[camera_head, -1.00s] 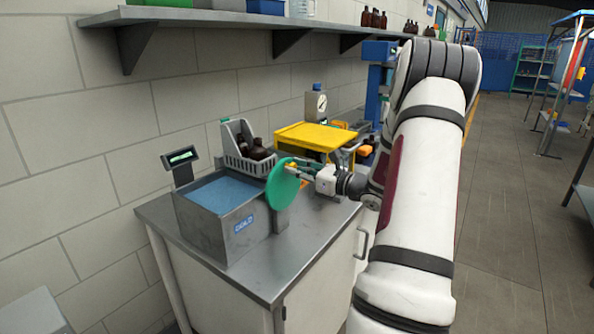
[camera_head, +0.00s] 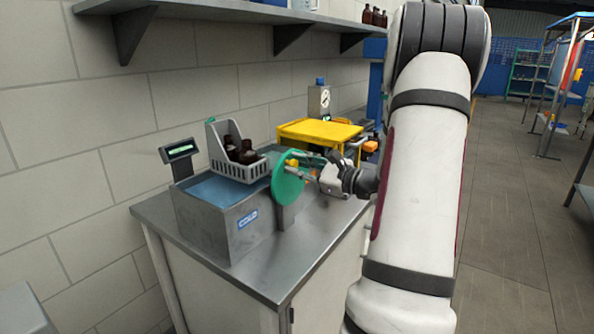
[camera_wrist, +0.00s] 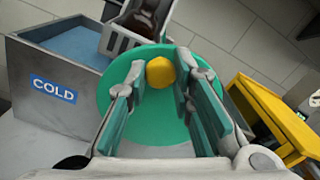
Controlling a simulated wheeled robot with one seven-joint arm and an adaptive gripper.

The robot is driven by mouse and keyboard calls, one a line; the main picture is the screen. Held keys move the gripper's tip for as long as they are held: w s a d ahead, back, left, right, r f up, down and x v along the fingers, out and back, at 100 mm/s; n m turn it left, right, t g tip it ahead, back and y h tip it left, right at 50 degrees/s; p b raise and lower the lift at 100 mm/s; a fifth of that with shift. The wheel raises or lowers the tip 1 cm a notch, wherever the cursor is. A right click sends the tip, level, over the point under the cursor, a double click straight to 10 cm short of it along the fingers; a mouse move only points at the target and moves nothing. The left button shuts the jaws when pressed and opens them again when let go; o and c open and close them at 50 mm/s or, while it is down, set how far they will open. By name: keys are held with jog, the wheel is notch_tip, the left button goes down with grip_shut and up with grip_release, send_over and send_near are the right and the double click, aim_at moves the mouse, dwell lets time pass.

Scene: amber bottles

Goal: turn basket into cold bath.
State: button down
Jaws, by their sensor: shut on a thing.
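The grey basket (camera_head: 233,167) holds dark amber bottles (camera_head: 240,150) and sits above the right-hand back part of the cold bath (camera_head: 212,192), a metal tank of blue liquid with a COLD label. A green wheel (camera_head: 286,187) stands at the bath's right side. My gripper (camera_head: 308,168) is at the wheel, shut on its yellow knob (camera_wrist: 160,72). In the wrist view the fingers lie either side of the knob, in front of the green disc (camera_wrist: 150,115). Part of the basket (camera_wrist: 118,43) shows behind the disc. How deep the basket sits in the liquid is hidden.
A small display (camera_head: 180,151) stands at the bath's back left corner. A yellow stand (camera_head: 320,132) is on the bench right of the wheel, near my gripper. The metal bench top (camera_head: 275,262) is bare in front of the bath.

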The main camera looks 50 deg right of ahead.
aim_at(280, 177)
jog(key=shift+a+f+n+b, duration=0.45)
jog(key=shift+n+b, duration=0.5)
jog(key=shift+b, duration=0.55)
jog(key=shift+a+f+n+b, duration=0.45)
jog(key=shift+n+b, duration=0.5)
jog(key=shift+b, duration=0.55)
jog(key=n+b, duration=0.1)
jog(key=b, duration=0.1)
jog(key=a+f+n+b, duration=0.1)
jog(key=n+b, duration=0.1)
jog(key=b, duration=0.1)
jog(key=shift+f, duration=0.2)
jog(key=n+b, duration=0.1)
jog(key=b, duration=0.2)
jog(key=f+n+b, duration=0.1)
jog(key=b, duration=0.2)
jog(key=f+n+b, duration=0.1)
jog(key=n+b, duration=0.1)
jog(key=b, duration=0.1)
jog(key=shift+s+a+f+b, duration=0.1)
jog(key=shift+a+b, duration=0.2)
jog(key=shift+b, duration=0.05)
jog(key=n+b, duration=0.1)
jog(key=b, duration=0.1)
jog(key=f+n+b, duration=0.1)
jog(key=b, duration=0.1)
jog(key=shift+b, duration=0.3)
jog(key=shift+n+b, duration=0.5)
jog(key=c, duration=1.4)
grip_release()
